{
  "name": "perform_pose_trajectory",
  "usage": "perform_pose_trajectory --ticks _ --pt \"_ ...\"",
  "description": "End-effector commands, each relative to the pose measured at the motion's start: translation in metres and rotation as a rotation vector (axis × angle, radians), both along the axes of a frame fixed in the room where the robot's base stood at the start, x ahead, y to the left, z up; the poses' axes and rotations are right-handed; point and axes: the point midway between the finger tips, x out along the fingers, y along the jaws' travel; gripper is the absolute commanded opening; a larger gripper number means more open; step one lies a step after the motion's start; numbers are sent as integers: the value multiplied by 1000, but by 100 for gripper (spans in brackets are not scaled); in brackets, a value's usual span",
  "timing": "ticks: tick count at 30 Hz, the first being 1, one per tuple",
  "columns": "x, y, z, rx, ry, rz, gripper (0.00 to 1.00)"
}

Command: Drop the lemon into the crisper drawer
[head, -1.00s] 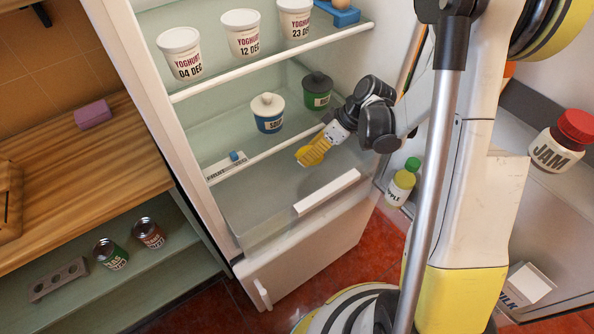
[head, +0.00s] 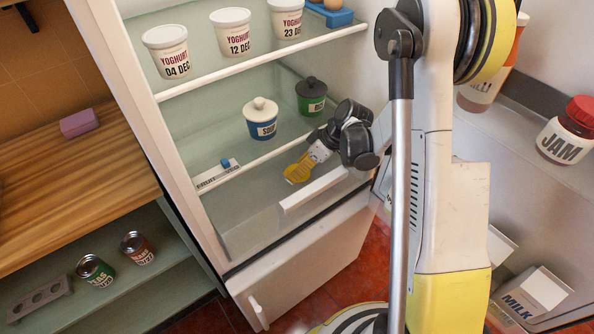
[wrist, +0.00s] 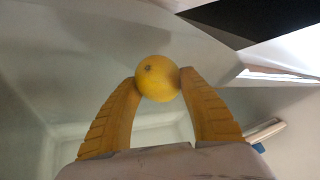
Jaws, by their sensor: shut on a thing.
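My gripper (head: 294,178) has ribbed yellow fingers. In the wrist view it (wrist: 158,84) is shut on the round yellow lemon (wrist: 158,76), held between the fingertips. In the head view the lemon cannot be told apart from the yellow fingers. The crisper drawer (head: 313,190) is the clear bin with a white front bar at the bottom of the fridge; it appears pulled out. My gripper points down over the drawer, behind the front bar. Pale drawer or fridge walls surround the lemon in the wrist view.
Yoghurt tubs (head: 231,32) stand on the higher shelf. The fridge door at right carries a jam jar (head: 569,130) and a milk carton (head: 530,295).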

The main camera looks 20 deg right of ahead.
Motion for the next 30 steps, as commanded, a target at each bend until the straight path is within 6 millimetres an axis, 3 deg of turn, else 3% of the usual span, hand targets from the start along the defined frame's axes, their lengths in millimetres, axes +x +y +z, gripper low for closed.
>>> perform_pose_trajectory --ticks 16,17,18,30 --pt "2 3 -22 -2 -13 7 16" --pt "2 3 -23 -2 -12 8 54" --pt "2 3 -23 -2 -12 9 67" --pt "2 4 -17 0 -13 9 69"
